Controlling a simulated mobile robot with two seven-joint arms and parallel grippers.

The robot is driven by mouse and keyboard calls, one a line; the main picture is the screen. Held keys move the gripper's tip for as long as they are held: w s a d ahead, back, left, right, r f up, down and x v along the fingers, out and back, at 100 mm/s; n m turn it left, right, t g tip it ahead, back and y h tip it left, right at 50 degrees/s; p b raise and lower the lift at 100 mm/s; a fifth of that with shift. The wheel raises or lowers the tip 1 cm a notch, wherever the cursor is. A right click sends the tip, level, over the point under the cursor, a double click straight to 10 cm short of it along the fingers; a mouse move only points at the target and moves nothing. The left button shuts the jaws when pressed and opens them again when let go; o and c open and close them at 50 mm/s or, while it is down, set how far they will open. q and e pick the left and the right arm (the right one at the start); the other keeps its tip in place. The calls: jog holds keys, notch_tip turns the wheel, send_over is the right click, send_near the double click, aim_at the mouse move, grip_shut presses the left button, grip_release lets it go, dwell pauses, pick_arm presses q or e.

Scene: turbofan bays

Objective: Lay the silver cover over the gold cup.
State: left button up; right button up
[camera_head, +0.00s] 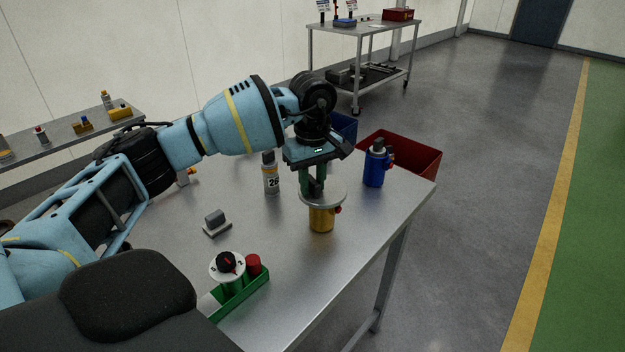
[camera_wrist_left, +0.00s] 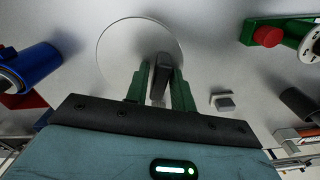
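The silver cover (camera_head: 336,195) is a flat round disc with an upright dark handle. My left gripper (camera_head: 313,190) points down at it, with its green fingers on either side of the handle and shut on it. The gold cup (camera_head: 321,219) stands upright on the table directly below the cover, with a small red part at its right side. The cover hides the cup's rim, and I cannot tell whether the two touch. In the left wrist view the cover (camera_wrist_left: 118,52) lies beyond the fingers (camera_wrist_left: 161,88), and the cup is hidden. My right gripper is not in view.
A blue canister (camera_head: 375,167) stands to the right and a grey spray can (camera_head: 270,173) to the left. A small grey block (camera_head: 215,221) and a green tray (camera_head: 242,296) with a dial and red piece are nearer. A red bin (camera_head: 418,157) is beyond the table (camera_head: 370,240).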

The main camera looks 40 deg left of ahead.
aim_at(313, 180)
pick_arm(q)
jog(key=shift+o, duration=1.4)
notch_tip(313, 180, up, 8)
jog(key=shift+f, duration=0.1)
